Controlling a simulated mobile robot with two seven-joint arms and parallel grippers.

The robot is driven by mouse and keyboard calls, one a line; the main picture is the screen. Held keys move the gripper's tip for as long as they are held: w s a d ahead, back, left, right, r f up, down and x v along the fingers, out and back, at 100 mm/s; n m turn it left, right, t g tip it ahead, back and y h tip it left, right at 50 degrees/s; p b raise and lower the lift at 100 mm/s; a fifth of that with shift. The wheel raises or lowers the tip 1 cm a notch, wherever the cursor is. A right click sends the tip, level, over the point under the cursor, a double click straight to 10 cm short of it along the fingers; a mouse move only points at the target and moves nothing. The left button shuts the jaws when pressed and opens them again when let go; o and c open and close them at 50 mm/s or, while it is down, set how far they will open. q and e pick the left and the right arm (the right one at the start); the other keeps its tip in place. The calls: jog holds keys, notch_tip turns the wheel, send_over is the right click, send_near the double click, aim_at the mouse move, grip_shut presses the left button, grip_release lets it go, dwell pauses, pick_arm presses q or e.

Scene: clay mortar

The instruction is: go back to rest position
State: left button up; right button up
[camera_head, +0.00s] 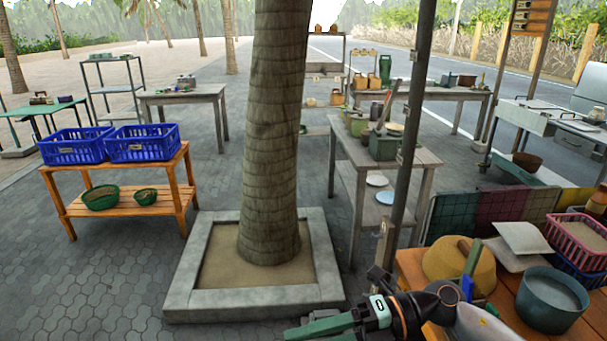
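My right gripper (318,325) shows at the bottom edge, with its arm coming in from the lower right. It points left, in front of the wooden table (408,262), and the bottom edge cuts off part of it. Whether its fingers are open or shut is unclear, and I see nothing clearly held in it. My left gripper is not in view. A round tan clay mortar (440,262) sits on the wooden table behind my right arm. A green stick-like thing (472,262) leans at it; whether it lies inside is unclear.
A grey-green pot (552,302), a pale slab (522,238) and a pink basket (578,238) crowd the same table. A palm trunk (270,140) rises from a stone planter (250,305) ahead. Blue crates (142,143) stand on a left bench. Paving at lower left is clear.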

jog(key=w+d+f+m+t+h+p, duration=0.1)
jog(key=w+d+f+m+t+h, duration=0.2)
jog(key=m+t, duration=0.8)
jog(key=w+d+f+m+t+h+p, duration=0.1)
jog(key=w+d+f+m+t+h, duration=0.15)
jog(key=d+f+m+t, duration=0.85)
jog(key=s+d+f+m+g+h, duration=0.2)
jog(key=s+f+m+g+h, duration=0.6)
jog(key=s+f+m, duration=0.6)
jog(key=shift+s+f+g+p, duration=0.35)
jog(key=shift+s+f+g, duration=0.1)
jog(key=shift+s+g, duration=0.65)
jog(key=shift+s, duration=0.1)
